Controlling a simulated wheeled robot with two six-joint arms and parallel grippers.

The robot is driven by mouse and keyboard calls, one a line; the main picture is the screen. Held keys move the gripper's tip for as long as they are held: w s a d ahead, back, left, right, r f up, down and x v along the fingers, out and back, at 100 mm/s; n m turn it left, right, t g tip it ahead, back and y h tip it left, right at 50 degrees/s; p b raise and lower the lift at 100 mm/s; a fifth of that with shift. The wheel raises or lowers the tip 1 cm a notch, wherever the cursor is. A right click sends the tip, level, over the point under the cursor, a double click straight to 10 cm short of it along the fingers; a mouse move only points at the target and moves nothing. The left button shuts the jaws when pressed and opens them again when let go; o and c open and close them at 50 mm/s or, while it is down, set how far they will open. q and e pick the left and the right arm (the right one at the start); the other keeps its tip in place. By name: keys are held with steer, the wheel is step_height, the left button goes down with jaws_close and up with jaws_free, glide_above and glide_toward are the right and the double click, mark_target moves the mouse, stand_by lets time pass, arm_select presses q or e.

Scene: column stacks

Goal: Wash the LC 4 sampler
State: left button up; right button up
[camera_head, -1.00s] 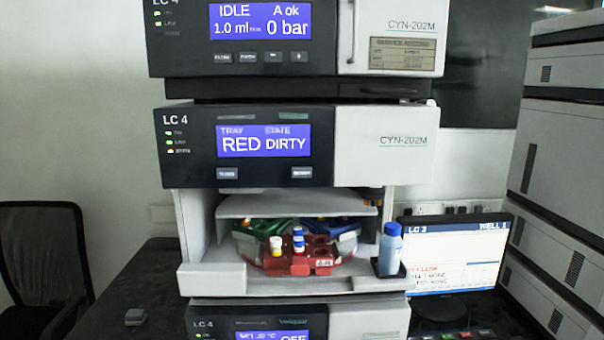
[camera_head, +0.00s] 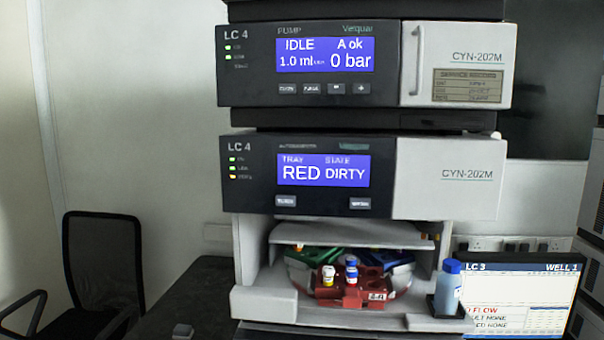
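The LC 4 sampler (camera_head: 430,190) is a white and black module in the middle of the stack. Its blue display (camera_head: 323,171) reads TRAY RED, STATE DIRTY. Two buttons sit below the display; the right one (camera_head: 360,203) has a label too blurred to be sure of. The open bay below shows a carousel with a red tray (camera_head: 345,297) in front and green and blue sections behind. Neither of my grippers is in view.
The LC 4 pump (camera_head: 455,65) above reads IDLE, 0 bar. A blue-capped bottle (camera_head: 448,290) stands at the bay's right. A monitor (camera_head: 525,300) reading LC 3, WELL 1 is at the right. A black chair (camera_head: 103,262) stands left of the dark bench (camera_head: 195,290).

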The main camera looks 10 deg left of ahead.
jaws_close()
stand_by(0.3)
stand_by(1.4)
